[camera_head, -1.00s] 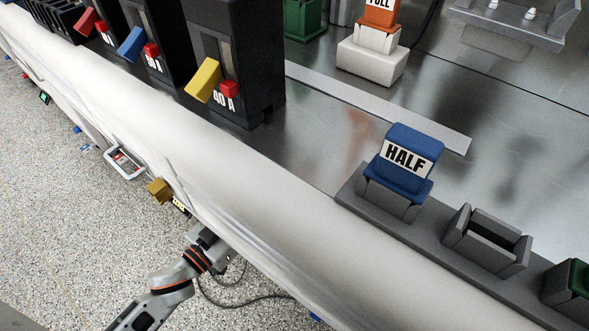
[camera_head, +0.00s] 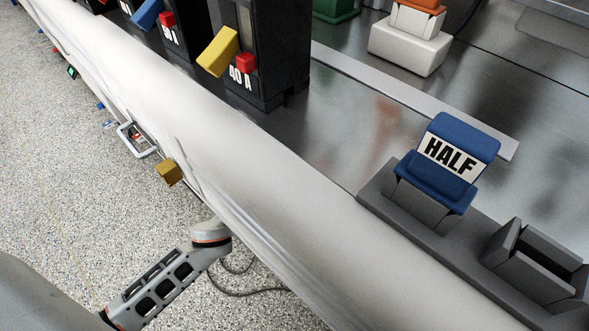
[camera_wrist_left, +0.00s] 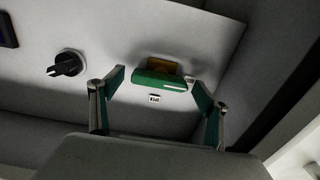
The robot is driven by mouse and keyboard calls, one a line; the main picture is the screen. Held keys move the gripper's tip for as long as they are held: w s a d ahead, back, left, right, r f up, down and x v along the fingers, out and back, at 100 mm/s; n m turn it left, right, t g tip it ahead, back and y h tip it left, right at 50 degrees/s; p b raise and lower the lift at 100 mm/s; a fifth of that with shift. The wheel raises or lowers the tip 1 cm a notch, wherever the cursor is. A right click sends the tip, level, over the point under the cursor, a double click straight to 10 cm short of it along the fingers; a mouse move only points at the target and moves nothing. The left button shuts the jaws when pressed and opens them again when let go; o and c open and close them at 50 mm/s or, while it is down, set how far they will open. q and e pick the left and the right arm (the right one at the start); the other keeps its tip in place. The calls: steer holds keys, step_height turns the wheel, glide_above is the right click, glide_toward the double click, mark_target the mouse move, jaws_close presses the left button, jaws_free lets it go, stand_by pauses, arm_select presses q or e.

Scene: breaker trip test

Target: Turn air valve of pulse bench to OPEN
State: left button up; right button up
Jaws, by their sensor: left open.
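In the left wrist view, a green block (camera_wrist_left: 158,79) with a yellow-brown part (camera_wrist_left: 163,65) behind it is mounted on a grey panel (camera_wrist_left: 215,40). A small label (camera_wrist_left: 154,98) below it is too small to read. A black knob (camera_wrist_left: 68,64) with a protruding grip is on the same panel to the left. I cannot tell for certain which part is the air valve, or its setting. My left gripper (camera_wrist_left: 158,84) is open, its two fingers apart on either side of the green block, with nothing held. The head view hides this gripper; my right gripper is not in view.
In the head view, a yellow block (camera_head: 169,172) and a metal handle (camera_head: 138,139) stick out from the bench front (camera_head: 235,180). On top stand the 40 A breaker (camera_head: 262,50), a blue HALF block (camera_head: 449,160) and an empty grey holder (camera_head: 535,262). Speckled floor (camera_head: 60,190) is open at left.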

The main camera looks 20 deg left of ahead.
arm_select(q)
steer(key=c, duration=1.1)
